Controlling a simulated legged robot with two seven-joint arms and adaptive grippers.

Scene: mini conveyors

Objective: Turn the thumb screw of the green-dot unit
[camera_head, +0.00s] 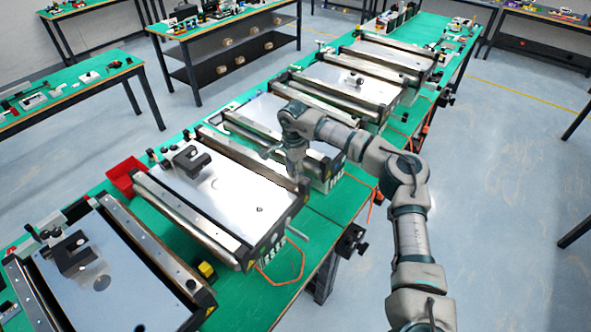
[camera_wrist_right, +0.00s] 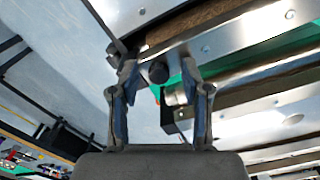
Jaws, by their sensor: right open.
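Several conveyor units stand in a row on a long green table. The right gripper (camera_head: 299,178) points down at the near-right end of a middle conveyor unit (camera_head: 240,192), close to its corner. In the right wrist view the right gripper (camera_wrist_right: 159,80) is open, its two fingers apart. A small black knob (camera_wrist_right: 157,72), which looks like a thumb screw, shows between the fingertips at the end of a metal rail. I cannot tell whether the fingers touch it. No green dot can be made out on any unit. The left gripper is not in view.
Another conveyor unit (camera_head: 112,285) stands nearer at left, and more stand farther back. A red bin (camera_head: 124,177) sits on the table's left side. A black clamp (camera_head: 350,240) and orange cables (camera_head: 290,275) are along the right edge. The floor (camera_head: 510,200) to the right is clear.

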